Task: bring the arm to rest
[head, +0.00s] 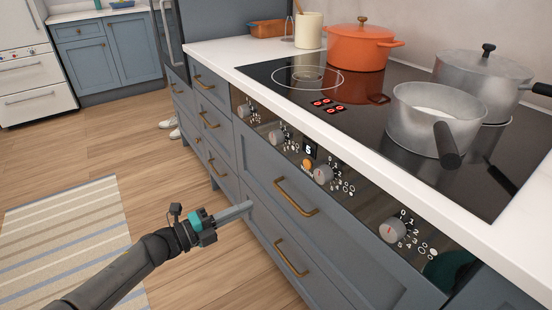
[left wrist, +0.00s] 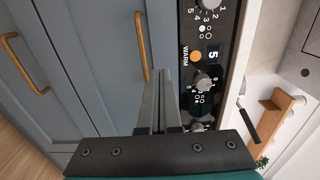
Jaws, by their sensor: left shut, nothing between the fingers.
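My left gripper (head: 248,207) is in front of the blue-grey drawer fronts below the hob, with its arm coming in from the lower left. Its fingers are together with nothing between them. In the left wrist view the closed fingers (left wrist: 162,75) point towards the cabinet front, beside a brass handle (left wrist: 141,47). I cannot tell from these views whether the fingertips touch the front. My right gripper is not in view.
Drawers with brass handles (head: 296,197) and a knob panel (head: 322,174) face me. On the hob (head: 345,112) stand an orange pot (head: 358,50), a grey saucepan (head: 425,125) with its handle over the front, and a lidded pot (head: 478,80). A striped rug (head: 65,240) lies on open floor.

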